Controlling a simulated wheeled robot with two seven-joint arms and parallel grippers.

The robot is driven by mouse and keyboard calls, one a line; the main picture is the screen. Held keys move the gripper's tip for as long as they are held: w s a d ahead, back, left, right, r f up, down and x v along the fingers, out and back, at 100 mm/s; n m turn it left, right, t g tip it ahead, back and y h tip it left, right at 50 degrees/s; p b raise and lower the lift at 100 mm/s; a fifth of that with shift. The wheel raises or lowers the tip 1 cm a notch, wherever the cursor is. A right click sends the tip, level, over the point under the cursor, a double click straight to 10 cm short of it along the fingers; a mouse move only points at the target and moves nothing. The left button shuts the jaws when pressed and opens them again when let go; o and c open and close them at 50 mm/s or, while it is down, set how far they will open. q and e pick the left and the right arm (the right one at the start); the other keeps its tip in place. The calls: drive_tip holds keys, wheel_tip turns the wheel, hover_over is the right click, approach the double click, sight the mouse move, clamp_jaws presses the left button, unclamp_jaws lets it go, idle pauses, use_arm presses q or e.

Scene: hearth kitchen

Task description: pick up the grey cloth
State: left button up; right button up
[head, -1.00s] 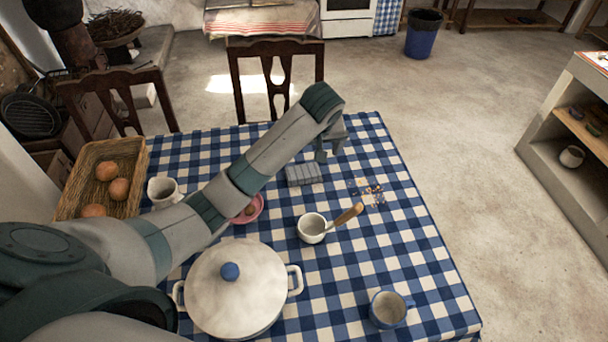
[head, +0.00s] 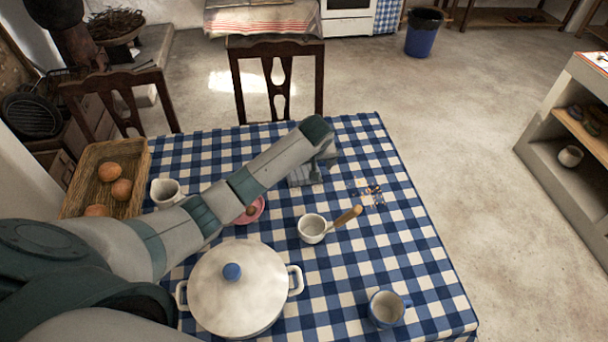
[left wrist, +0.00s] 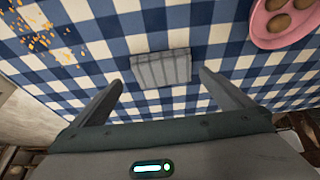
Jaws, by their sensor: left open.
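The grey cloth (head: 298,179) lies folded on the blue and white checked tablecloth, partly hidden behind my left gripper in the head view. It shows whole in the left wrist view (left wrist: 160,68) as a small ribbed rectangle. My left gripper (head: 317,173) is open above the cloth's right part in the head view. In the left wrist view its two fingers (left wrist: 161,82) are spread to either side of the cloth, with nothing held between them. My right gripper is not in view.
Crumbs (head: 374,194) lie right of the cloth. A pink plate (head: 259,212), a white bowl (head: 312,229) with a wooden-handled utensil, a white jug (head: 164,192), a lidded pot (head: 236,295), a blue mug (head: 386,310) and a basket (head: 136,193) stand on the table.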

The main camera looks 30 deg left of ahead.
sight(304, 173)
use_arm(q)
drive_tip(key=shift+w+a+f+p, duration=0.25)
drive_tip(key=shift+a+f+p, duration=0.15)
drive_tip(key=shift+f+p, duration=0.25)
drive_tip(key=shift+p+x, duration=0.3)
drive_tip(key=shift+x, duration=1.55)
drive_tip(key=c, duration=0.8)
drive_tip(key=shift+c, duration=0.2)
drive_tip(key=shift+r, duration=0.15)
